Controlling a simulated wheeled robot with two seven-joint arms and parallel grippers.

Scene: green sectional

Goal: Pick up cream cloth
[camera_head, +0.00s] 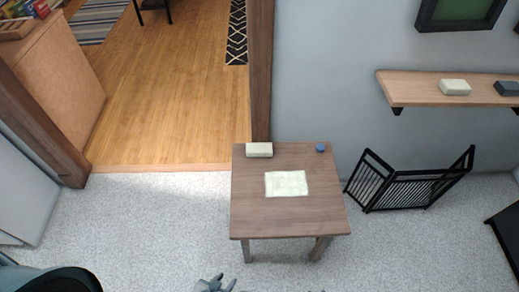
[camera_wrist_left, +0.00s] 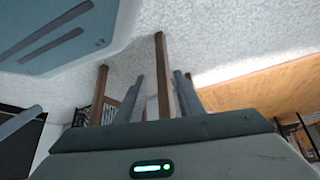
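The cream cloth (camera_head: 287,183) lies flat on the middle of a small brown wooden table (camera_head: 255,215). My left gripper (camera_head: 215,284) is at the bottom edge of the head view, in front of and below the table, well apart from the cloth. In the left wrist view its two fingers (camera_wrist_left: 160,82) stand apart with nothing between them, and table legs show beyond. The cloth is not visible in the left wrist view. Only a tiny sliver at the bottom edge of the head view may be my right gripper.
A cream block (camera_head: 259,150) and a small blue object (camera_head: 320,148) sit at the table's back edge. A black folding gate (camera_head: 410,190) stands right of the table. A wall shelf (camera_head: 430,90) is above it. Speckled floor (camera_head: 160,220) left of the table is clear.

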